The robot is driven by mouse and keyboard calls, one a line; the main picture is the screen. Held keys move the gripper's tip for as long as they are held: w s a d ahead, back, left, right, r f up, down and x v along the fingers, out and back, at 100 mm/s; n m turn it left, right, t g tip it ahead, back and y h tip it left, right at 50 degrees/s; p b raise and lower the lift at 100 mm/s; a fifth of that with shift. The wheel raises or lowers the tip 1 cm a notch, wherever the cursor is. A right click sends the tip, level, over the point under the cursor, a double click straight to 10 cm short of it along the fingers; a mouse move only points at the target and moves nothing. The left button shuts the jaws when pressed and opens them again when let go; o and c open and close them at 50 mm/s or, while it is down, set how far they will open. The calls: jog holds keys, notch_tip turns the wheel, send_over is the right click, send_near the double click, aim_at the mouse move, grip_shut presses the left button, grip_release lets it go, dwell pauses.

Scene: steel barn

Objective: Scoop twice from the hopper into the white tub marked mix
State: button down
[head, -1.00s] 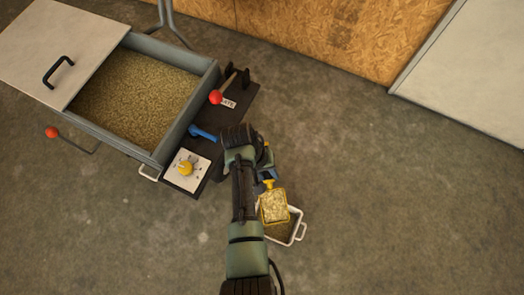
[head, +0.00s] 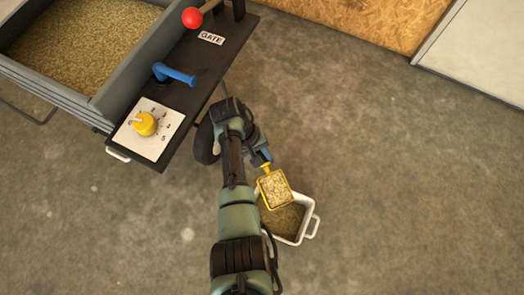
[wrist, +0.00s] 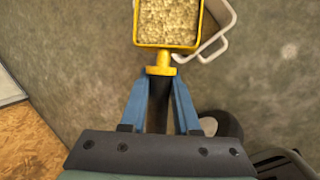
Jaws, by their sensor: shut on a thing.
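My gripper (wrist: 160,105) is shut on the handle of a yellow scoop (wrist: 166,46), which is full of tan grain. In the head view the scoop (head: 262,173) is level and overlaps the far left part of a white tub (head: 313,228). The tub holds some grain and has handles at its ends; no mark on it can be read. In the wrist view the tub (wrist: 214,49) shows partly behind the scoop. The open hopper (head: 92,103), filled with grain, stands at the upper left.
Concrete floor (head: 420,180) on the right is clear.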

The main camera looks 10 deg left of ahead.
aim_at(271, 182)
jog(key=shift+f+t+y+b, duration=0.5)
jog(key=shift+f+t+b, duration=0.4)
jog(key=shift+f+b, duration=3.25)
jog(key=s+r+t+y+p, duration=0.1)
jog(key=p, duration=0.1)
jog(key=s+d+r+t+y+p, duration=0.1)
jog(key=t+p, duration=0.1)
jog(key=p, duration=0.1)
jog(key=s+d+r+t+p, duration=0.1)
jog(key=p, duration=0.2)
jog(key=shift+s+r+m+y, duration=0.15)
jog(key=shift+r+m+y, duration=0.15)
jog(key=shift+y, duration=0.1)
jog(key=shift+s+d+r+t+y+p, duration=0.45)
jog(key=shift+s+r+t, duration=0.2)
jog(key=shift+t, duration=0.35)
jog(key=shift+s+d+r+t+y+b, duration=0.25)
jog(key=shift+s+d+t+y+b, duration=0.25)
jog(key=shift+s+t+b, duration=0.45)
jog(key=shift+s+d+r+m+t+y+b, duration=0.25)
jog(key=shift+s+d+r+m+t+b, duration=0.15)
jog(key=shift+b, duration=0.6)
jog(key=shift+r, duration=0.1)
jog(key=shift+r, duration=0.1)
